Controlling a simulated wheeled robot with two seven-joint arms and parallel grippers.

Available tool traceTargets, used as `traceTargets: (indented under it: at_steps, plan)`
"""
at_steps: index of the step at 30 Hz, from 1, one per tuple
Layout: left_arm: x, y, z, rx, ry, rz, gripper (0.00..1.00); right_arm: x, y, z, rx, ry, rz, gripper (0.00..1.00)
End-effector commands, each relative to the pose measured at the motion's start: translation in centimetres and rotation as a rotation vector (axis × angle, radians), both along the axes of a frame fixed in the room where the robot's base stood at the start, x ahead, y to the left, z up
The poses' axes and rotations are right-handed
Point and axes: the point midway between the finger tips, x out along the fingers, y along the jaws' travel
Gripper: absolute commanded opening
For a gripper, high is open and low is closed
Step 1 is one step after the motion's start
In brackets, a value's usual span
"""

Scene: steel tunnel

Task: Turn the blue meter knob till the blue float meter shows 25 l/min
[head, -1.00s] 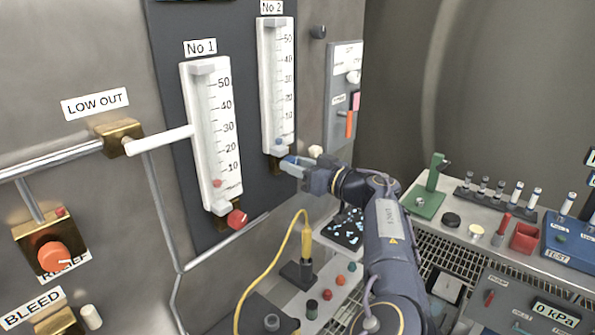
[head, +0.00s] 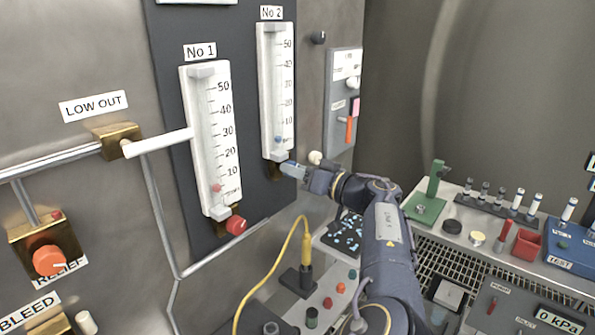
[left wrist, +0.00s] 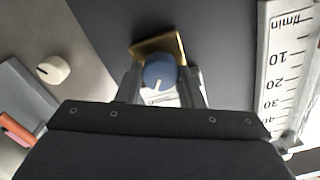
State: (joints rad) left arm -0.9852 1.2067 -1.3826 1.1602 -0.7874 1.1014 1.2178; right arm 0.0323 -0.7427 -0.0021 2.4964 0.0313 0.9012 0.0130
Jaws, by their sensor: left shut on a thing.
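The blue meter, labelled No 2, is a white upright tube meter (head: 265,85) on the dark panel. Its blue float (head: 278,140) sits low in the tube, below the 10 mark. The blue knob (left wrist: 160,70) has a white pointer line and sits on a brass block (left wrist: 152,45) under the meter. My left gripper (head: 288,168) is shut on the blue knob, with one finger on each side of it in the left wrist view (left wrist: 160,85). In the head view the gripper mostly hides the knob. My right gripper is not in view.
Meter No 1 (head: 197,130), with its red float (head: 216,188) and red knob (head: 236,225), stands left of my gripper. A white knob (head: 315,157) is close on the right. A yellow cable (head: 270,262) and a bench (head: 470,245) with tools lie below.

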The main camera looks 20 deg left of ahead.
Motion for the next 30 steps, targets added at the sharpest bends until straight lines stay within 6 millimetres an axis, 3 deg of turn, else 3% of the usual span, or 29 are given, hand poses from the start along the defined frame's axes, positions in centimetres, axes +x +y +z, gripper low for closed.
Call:
traceTargets:
  at_steps: [1, 2, 6, 17, 30]
  plan:
    - [0.0, 0.0, 0.0, 0.0, 0.0, 0.0, 0.11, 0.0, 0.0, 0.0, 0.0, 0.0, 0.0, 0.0]
    - [0.0, 0.0, 0.0, 0.0, 0.0, 0.0, 0.36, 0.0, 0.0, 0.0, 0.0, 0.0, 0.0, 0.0]
    - [0.0, 0.0, 0.0, 0.0, -0.001, 0.0, 0.55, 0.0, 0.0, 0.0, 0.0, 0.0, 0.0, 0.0]
    - [-0.2, -0.5, -0.1, 0.0, -0.002, -0.001, 0.56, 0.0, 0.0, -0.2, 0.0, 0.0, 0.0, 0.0]
    - [-2.4, -6.7, -0.1, -0.001, -0.002, -0.002, 0.56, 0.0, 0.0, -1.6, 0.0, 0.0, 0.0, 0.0]
